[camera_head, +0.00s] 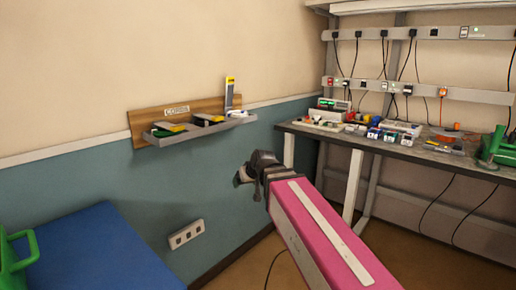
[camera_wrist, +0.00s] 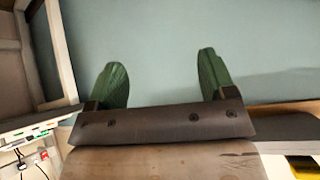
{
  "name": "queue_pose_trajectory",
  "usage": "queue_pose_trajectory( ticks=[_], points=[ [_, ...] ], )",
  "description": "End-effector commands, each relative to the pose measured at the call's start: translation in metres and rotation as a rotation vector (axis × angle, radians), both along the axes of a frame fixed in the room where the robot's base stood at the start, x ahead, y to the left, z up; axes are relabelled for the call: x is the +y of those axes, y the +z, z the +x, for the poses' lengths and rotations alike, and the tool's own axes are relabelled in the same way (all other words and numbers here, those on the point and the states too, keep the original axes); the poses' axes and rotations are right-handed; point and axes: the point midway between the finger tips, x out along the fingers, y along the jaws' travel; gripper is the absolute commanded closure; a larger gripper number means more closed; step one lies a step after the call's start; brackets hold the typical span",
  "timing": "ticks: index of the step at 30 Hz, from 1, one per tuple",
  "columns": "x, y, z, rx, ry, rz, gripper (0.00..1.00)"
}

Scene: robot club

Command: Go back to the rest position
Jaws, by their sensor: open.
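My gripper (camera_wrist: 160,80) shows in the wrist view with two green fingers spread wide apart. Nothing is between them, only the blue-green wall behind. In the head view my arm reaches forward from the lower right as a pink link with a white stripe. Its dark end (camera_head: 255,168) is in front of the lower wall, between the wall shelf and the workbench. The fingers are too small to make out there.
A wooden wall shelf (camera_head: 150,119) with a grey tray holds several small items at left. A workbench (camera_head: 390,149) with several electronic parts stands at right. A blue-topped surface (camera_head: 85,255) and a green object (camera_head: 18,262) are at lower left. Sockets (camera_head: 187,234) sit low on the wall.

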Motion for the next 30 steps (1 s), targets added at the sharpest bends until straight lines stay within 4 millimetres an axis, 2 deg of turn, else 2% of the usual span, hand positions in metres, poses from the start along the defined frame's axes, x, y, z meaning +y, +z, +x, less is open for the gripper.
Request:
queue_pose_trajectory(
  ticks=[1,8,14,18,24,30],
  points=[
    [-0.017,-0.021,-0.001,0.042,-0.028,-0.019,0.23],
    [-0.087,-0.104,-0.014,0.225,-0.152,-0.099,0.23],
    [-0.147,-0.171,-0.04,0.387,-0.262,-0.163,0.23],
    [-0.186,-0.213,-0.064,0.501,-0.337,-0.205,0.23],
    [-0.226,-0.254,-0.096,0.624,-0.42,-0.247,0.23],
    [-0.24,-0.269,-0.11,0.671,-0.452,-0.266,0.23]
  ],
)
